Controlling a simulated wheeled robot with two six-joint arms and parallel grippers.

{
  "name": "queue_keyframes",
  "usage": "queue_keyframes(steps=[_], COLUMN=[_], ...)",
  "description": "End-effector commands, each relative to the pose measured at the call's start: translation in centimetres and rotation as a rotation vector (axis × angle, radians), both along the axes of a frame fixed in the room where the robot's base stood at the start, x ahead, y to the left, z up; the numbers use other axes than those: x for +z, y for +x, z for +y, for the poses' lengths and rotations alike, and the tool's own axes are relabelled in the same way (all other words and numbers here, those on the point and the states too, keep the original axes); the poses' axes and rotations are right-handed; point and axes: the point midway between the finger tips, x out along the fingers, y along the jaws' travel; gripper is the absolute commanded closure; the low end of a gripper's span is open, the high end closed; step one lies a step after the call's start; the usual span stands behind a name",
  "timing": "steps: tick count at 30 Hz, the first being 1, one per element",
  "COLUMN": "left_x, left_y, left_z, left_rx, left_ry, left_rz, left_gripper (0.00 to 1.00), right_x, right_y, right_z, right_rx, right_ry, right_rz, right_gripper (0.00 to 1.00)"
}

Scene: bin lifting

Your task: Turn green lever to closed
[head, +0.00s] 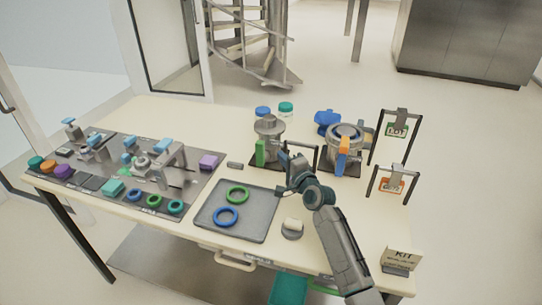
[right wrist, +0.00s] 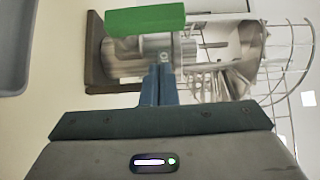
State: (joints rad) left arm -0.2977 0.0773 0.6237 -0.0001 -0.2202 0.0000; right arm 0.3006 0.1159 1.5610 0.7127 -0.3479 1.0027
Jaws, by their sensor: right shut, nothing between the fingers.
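The green lever (head: 260,152) is an upright green bar on the front of a metal valve body (head: 269,126) near the middle of the table. In the right wrist view the green lever (right wrist: 145,20) lies across the top of the picture, in front of blurred metal piping (right wrist: 125,58). My right gripper (head: 283,158) is just right of the lever in the head view. In the right wrist view its blue fingers (right wrist: 158,82) are together and empty, pointing at the metal part beside the lever. I cannot tell whether they touch it. My left gripper is not in view.
A second metal unit with an orange lever (head: 342,155) stands to the right. A grey tray (head: 262,228) with a green and a blue ring lies in front. Black frames with tags (head: 396,130) stand at the right. A dark mat (head: 82,172) with several parts fills the left.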

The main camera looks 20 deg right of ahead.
Motion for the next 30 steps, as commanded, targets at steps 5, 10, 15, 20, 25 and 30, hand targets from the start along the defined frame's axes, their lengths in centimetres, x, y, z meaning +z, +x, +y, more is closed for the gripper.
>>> queue_keyframes(steps=[5, 10, 15, 20, 25, 30], left_x=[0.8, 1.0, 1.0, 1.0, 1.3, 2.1], left_y=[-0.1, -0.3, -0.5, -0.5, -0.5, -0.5], left_z=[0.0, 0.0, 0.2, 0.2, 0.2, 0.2], left_rx=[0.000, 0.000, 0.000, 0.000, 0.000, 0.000], left_ry=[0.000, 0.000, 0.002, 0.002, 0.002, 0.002], left_rz=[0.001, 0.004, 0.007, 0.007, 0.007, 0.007], left_gripper=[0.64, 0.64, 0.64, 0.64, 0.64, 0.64], right_x=[0.2, 0.1, 0.0, 0.0, 0.2, 0.4], right_y=[1.6, 2.2, 2.3, 2.3, 2.3, 2.4], right_z=[2.3, 3.2, 3.3, 3.3, 3.4, 3.5], right_rx=[0.000, 0.000, 0.000, -0.001, 0.000, -0.001], right_ry=[0.003, 0.001, -0.001, -0.001, -0.009, -0.040], right_rz=[0.001, 0.000, -0.001, -0.001, 0.005, 0.025], right_gripper=[1.00, 1.00, 1.00, 1.00, 1.00, 1.00])
